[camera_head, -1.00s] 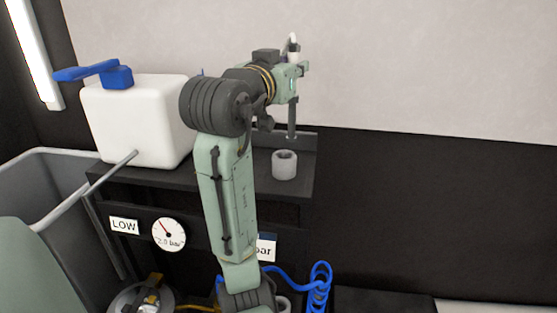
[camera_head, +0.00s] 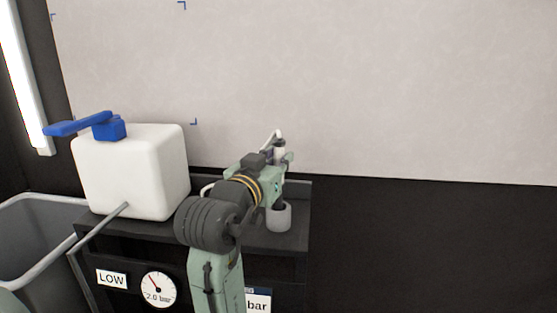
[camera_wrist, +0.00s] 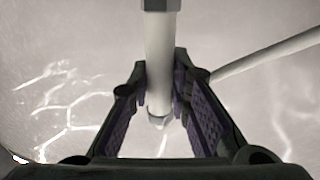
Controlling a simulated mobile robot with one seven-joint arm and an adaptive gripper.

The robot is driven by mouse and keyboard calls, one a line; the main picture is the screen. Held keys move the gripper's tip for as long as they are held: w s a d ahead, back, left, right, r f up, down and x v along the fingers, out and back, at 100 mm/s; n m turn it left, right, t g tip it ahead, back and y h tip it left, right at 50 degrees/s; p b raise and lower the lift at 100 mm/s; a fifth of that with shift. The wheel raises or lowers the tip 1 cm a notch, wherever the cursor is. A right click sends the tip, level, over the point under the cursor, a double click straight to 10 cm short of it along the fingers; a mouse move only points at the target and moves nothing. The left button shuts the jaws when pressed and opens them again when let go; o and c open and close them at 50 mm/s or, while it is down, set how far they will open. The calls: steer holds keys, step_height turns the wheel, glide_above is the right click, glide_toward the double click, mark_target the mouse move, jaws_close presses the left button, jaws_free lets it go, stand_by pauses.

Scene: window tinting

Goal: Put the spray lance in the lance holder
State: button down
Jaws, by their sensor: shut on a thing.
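The spray lance (camera_head: 279,149) stands about upright, its pale top showing above my gripper (camera_head: 283,172) in the head view. In the wrist view my gripper (camera_wrist: 160,84) is shut on the pale lance shaft (camera_wrist: 160,45), which runs between its two dark fingers. The lance holder (camera_head: 279,219) is a grey cup on the dark shelf, directly below my gripper. The lance's lower part meets the holder's opening; my arm partly hides this, and I cannot tell how deep it sits.
A white tank (camera_head: 140,180) with a blue lever (camera_head: 85,124) stands left on the shelf (camera_head: 240,236). A grey bin (camera_head: 32,230) is at far left. A gauge (camera_head: 158,289) is on the shelf front. The right side is open.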

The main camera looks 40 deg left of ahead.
steer(key=shift+f, duration=0.25)
steer(key=shift+f, duration=0.15)
steer(key=c, duration=1.5)
jaws_free()
steer(key=b+v, duration=0.3)
steer(key=v, duration=0.9)
